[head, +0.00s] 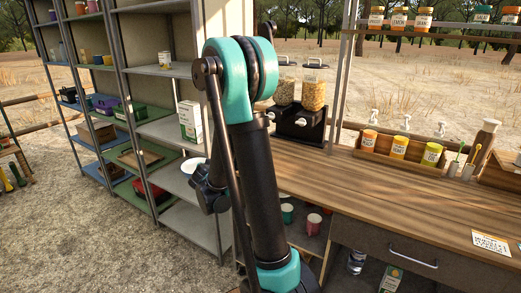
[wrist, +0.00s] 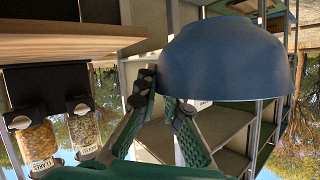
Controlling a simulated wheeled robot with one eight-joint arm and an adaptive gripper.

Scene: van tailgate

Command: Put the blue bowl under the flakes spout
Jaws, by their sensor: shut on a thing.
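The blue bowl (wrist: 225,60) fills the upper right of the wrist view, which is upside down, so the bowl is roughly upright. My gripper (wrist: 163,97) is shut on the bowl's near rim, with one finger on each side. The flakes dispenser (head: 314,88) is the right one of two on a black stand on the wooden counter. Its label shows in the wrist view at the left (wrist: 38,145). The bowl is held apart from the stand, away from the spouts.
The second dispenser (head: 286,82) stands left of the flakes one. The wooden counter (head: 370,190) has clear room in front of the stand. A spice rack (head: 398,150) is at the back right.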

